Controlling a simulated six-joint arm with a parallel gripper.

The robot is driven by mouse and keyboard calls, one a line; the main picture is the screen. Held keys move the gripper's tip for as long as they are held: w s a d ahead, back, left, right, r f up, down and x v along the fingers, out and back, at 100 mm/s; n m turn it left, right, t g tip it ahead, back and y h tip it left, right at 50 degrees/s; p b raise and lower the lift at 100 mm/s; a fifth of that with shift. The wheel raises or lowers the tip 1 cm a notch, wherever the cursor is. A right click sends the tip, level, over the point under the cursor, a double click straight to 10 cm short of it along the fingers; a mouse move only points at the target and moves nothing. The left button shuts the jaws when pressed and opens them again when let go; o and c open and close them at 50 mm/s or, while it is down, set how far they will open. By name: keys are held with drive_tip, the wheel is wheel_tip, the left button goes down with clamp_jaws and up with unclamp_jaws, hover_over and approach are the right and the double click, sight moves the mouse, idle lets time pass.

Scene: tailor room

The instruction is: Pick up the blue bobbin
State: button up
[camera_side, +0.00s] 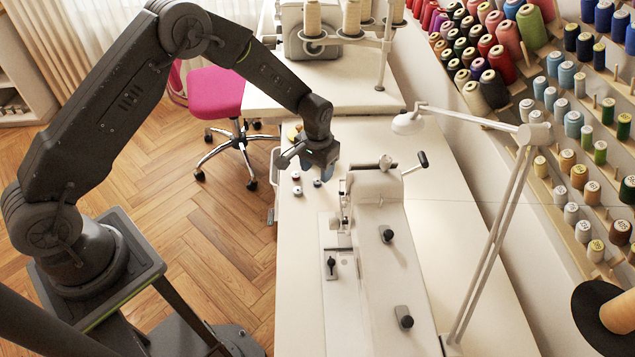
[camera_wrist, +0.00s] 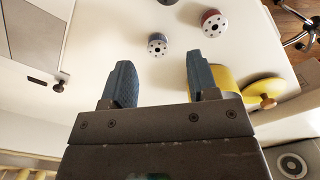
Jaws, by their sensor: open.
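My gripper (camera_side: 318,168) is above the white sewing table, left of the sewing machine. Its two blue fingers are apart in the wrist view (camera_wrist: 160,64), with nothing held between them. A small bobbin with a dark, bluish rim and pale, holed face (camera_wrist: 158,45) lies on the table just beyond the gap between the fingertips. In the side view a dark bluish bobbin (camera_side: 317,183) shows just below the fingers. A reddish bobbin (camera_wrist: 213,22) lies farther to the right. A third bobbin (camera_wrist: 167,1) is cut off by the top edge, its colour unclear.
The white sewing machine (camera_side: 378,215) stands close to the right of my gripper. A yellow object (camera_wrist: 232,82) is beside and partly behind the right finger, with a yellow disc (camera_wrist: 264,91) near it. A lamp (camera_side: 408,124) reaches over the table. Bare tabletop surrounds the bobbins.

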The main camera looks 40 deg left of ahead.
sight(318, 178)
wheel_tip(318, 178, down, 3)
drive_tip(key=shift+d+f, duration=0.1)
drive_tip(key=shift+f, duration=0.1)
drive_tip(key=c, duration=1)
drive_tip(key=shift+r, duration=0.1)
